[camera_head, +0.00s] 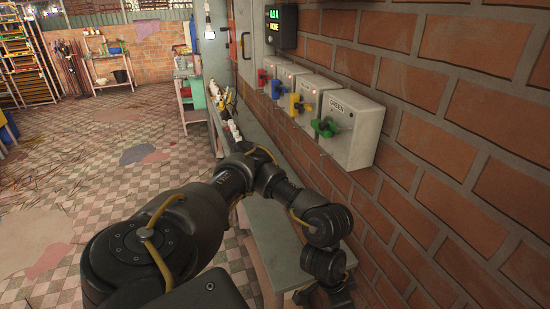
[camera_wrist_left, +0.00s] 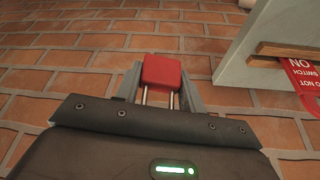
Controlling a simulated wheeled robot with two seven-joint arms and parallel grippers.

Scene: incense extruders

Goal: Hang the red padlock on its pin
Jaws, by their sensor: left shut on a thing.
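The red padlock (camera_wrist_left: 161,71) is between the two fingers of my left gripper (camera_wrist_left: 162,84) in the left wrist view, with its metal shackle toward the gripper body. The gripper is shut on it, in front of the brick wall. In the head view an arm of mine bends across the middle and down to the lower edge; the padlock cannot be made out there. A pale board (camera_wrist_left: 262,55) with a wooden strip (camera_wrist_left: 292,50) and a red tag (camera_wrist_left: 303,79) is at the right of the wrist view. I cannot identify the padlock's pin. My right gripper is not seen.
A row of grey switch boxes with red (camera_head: 262,77), blue (camera_head: 277,88), yellow (camera_head: 296,105) and green (camera_head: 326,127) handles is on the brick wall (camera_head: 440,150). A display (camera_head: 282,22) is above. A narrow bench (camera_head: 275,232) runs below. The tiled floor at left is largely open.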

